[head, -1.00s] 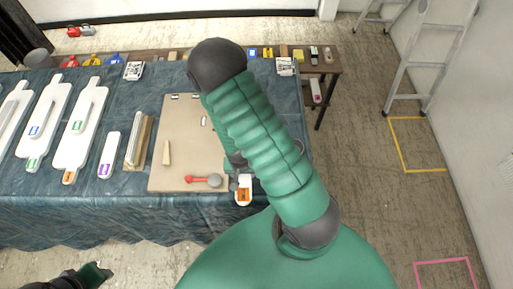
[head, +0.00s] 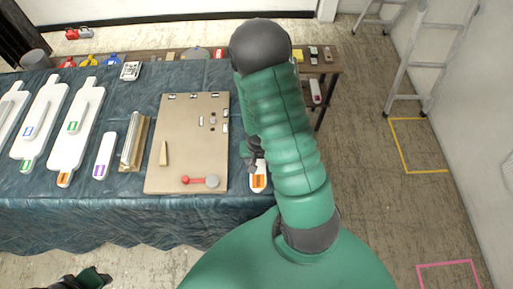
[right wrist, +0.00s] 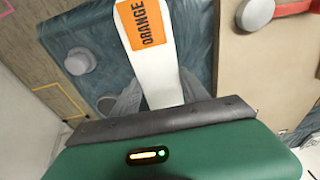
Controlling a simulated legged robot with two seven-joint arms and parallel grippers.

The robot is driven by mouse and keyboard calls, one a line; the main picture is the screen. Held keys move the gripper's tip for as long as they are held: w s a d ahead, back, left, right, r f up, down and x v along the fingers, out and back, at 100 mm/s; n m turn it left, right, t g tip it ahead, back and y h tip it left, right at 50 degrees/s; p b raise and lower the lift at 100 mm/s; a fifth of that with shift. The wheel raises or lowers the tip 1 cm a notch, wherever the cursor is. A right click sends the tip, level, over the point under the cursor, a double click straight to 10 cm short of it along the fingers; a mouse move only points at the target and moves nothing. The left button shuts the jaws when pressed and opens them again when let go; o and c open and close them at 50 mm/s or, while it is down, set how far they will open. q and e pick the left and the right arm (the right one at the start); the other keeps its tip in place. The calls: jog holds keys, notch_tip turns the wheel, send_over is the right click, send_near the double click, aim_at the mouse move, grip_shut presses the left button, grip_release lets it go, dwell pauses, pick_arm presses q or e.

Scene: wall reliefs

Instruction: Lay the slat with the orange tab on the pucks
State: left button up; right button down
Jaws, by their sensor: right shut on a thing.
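The white slat with the orange tab (head: 258,182) is just right of the tan board, partly hidden by my right arm in the head view. In the right wrist view, the white slat (right wrist: 150,75) runs between my fingers, its orange tab reading "ORANGE". My right gripper (right wrist: 148,100) is shut on it; in the head view the gripper (head: 252,160) is partly hidden.
The tan board (head: 180,140) carries a red-handled grey knob (head: 212,181), a wooden wedge (head: 164,153) and small fittings. White slats with purple (head: 100,168) and other tabs lie left on the blue cloth. A wooden side table (head: 325,68) stands at the back right.

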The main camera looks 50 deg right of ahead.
jog(key=w+d, duration=0.1)
jog(key=d, duration=0.1)
jog(key=w+d, duration=0.2)
jog(key=w+d+f, duration=0.1)
jog(key=w+d, duration=0.1)
jog(key=shift+w, duration=0.2)
notch_tip(320, 180, down, 4)
jog(key=b, duration=0.4)
jog(key=shift+r, duration=0.35)
jog(key=shift+f, duration=0.65)
jog(key=c, duration=0.6)
grip_release()
jog(key=shift+r, duration=0.1)
